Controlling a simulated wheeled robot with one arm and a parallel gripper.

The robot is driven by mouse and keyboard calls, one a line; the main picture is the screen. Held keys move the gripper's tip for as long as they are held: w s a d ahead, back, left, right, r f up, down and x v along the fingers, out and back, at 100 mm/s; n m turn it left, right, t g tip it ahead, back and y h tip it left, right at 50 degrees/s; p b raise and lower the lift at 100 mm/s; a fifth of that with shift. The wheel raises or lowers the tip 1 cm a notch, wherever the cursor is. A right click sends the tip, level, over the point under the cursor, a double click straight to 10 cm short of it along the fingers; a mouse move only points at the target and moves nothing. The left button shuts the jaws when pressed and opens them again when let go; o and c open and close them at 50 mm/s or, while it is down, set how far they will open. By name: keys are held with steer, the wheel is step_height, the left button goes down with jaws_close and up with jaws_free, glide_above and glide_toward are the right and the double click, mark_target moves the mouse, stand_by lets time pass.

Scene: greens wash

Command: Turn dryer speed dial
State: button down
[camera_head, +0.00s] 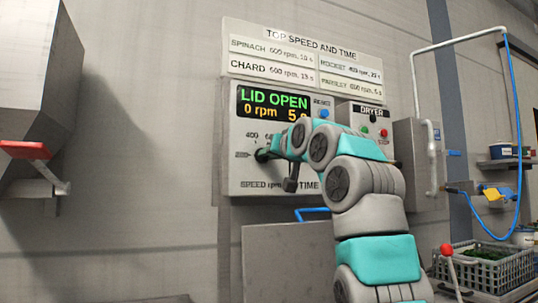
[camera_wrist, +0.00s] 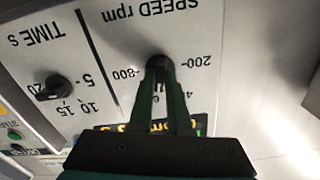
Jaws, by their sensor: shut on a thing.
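The dryer control panel (camera_head: 236,185) is on the wall, with a lit display (camera_head: 272,104) reading "LID OPEN", "0 rpm" and "5 s". The dark speed dial (camera_wrist: 160,61) shows in the wrist view, upside down, under "SPEED rpm". Scale marks 200 and 800 are visible beside it; others are partly hidden. My gripper (camera_wrist: 160,72) is shut on the speed dial, its fingers covering most of it and its pointer. In the head view my gripper (camera_head: 264,155) reaches the panel's left side, and my arm hides part of the panel.
The black time dial (camera_wrist: 53,88) sits beside the speed dial, near marks 5, 10 and 15. A sign (camera_head: 313,35) above lists spinach, chard, rocket and parsley settings. A red-handled lever (camera_head: 25,150) is at left; a crate of greens (camera_head: 484,266) is at lower right.

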steer(key=shift+n, duration=4.3)
steer(key=shift+r, duration=0.1)
steer(key=c, duration=0.9)
jaws_free()
steer(key=shift+o, duration=0.2)
steer(key=b+v, duration=0.2)
steer(key=v, duration=0.5)
steer(key=shift+s, duration=0.4)
